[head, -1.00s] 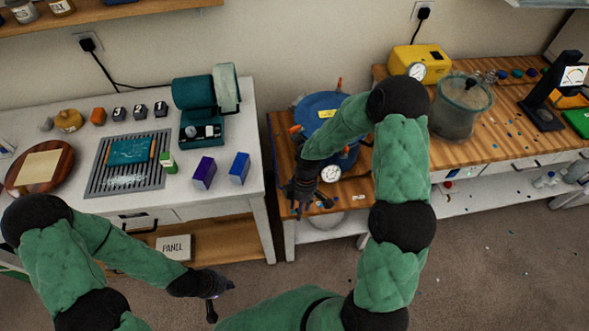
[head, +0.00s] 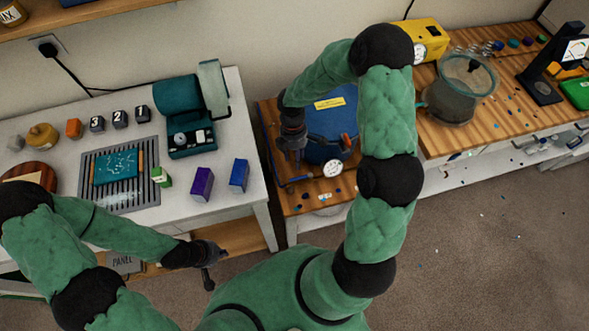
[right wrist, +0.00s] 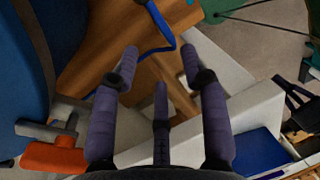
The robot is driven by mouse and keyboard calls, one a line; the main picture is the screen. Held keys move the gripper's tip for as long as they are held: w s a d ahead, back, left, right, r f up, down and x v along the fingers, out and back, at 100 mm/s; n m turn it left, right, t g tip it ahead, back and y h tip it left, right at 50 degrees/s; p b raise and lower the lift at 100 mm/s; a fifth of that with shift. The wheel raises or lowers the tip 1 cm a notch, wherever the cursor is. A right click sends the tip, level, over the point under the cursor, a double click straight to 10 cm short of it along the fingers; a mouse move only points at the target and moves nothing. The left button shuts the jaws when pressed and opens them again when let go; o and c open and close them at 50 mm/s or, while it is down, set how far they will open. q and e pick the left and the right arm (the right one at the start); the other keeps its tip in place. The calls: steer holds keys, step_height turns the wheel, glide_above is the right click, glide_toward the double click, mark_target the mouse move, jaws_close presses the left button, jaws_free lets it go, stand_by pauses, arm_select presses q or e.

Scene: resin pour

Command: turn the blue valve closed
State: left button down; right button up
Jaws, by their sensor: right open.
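A slim blue bar (head: 297,182), which looks like the blue valve's handle, lies low at the front left of the blue pressure pot (head: 330,125). In the right wrist view a blue lever-like piece (right wrist: 160,24) with a thin blue line shows just beyond the fingertips. I cannot tell how far it is turned. My right gripper (head: 291,156) is open and empty, hanging pointing down just above the bar, beside the pot. In the right wrist view its fingers (right wrist: 160,58) are spread and apart from the blue piece. My left gripper (head: 207,268) is away at the lower left; its fingers are unclear.
The pot carries a round gauge (head: 332,168) and orange clamps; one orange handle (right wrist: 55,156) is close to my right fingers. The white table (head: 255,190) stands left, with a purple box (head: 202,182) and a blue box (head: 239,175). A glass vessel (head: 460,90) stands right.

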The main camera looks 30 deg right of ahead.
mark_target(300, 178)
step_height(300, 178, down, 9)
steer(key=s+b, duration=0.1)
steer(key=b, duration=0.1)
steer(key=shift+s+a, duration=0.2)
steer(key=shift+s, duration=0.2)
steer(key=shift+r, duration=0.1)
jaws_close()
